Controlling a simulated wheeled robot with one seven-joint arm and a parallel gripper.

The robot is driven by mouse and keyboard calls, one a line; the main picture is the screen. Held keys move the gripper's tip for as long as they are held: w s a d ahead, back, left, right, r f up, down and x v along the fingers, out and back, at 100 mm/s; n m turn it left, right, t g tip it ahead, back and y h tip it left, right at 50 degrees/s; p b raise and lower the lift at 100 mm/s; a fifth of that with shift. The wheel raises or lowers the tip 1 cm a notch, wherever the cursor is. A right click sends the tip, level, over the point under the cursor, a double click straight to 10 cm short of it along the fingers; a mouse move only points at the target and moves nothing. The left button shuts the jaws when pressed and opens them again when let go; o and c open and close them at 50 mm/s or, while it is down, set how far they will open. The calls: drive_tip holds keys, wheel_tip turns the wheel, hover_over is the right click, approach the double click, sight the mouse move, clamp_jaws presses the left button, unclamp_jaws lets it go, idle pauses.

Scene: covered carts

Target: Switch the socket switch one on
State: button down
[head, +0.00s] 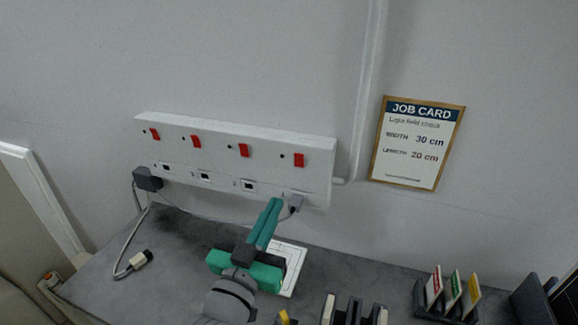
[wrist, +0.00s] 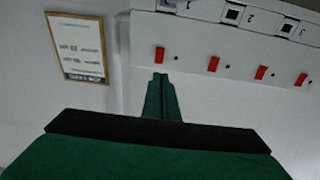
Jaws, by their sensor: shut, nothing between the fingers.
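A white socket panel (head: 220,150) on the wall carries a row of red rocker switches. The rightmost red switch (head: 300,160) shows at the left end of the row in the upside-down wrist view (wrist: 159,54). The number 1 (wrist: 203,9) stands between the end socket and its neighbour. Whether each rocker is on or off is too small to tell. My green gripper (head: 276,203) is shut and empty, in front of the panel's lower right part. In the wrist view its fingertips (wrist: 160,78) appear just short of the end switch, apparently apart from it.
A black adapter (head: 147,179) is at the panel's left end. A loose cable end (head: 137,261) lies on the grey worktop (head: 185,255). A job card (head: 417,143) hangs right.

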approach(298, 158)
drive_tip(key=x, duration=0.6)
drive_tip(key=shift+w+d, duration=0.15)
drive_tip(key=shift+w, duration=0.25)
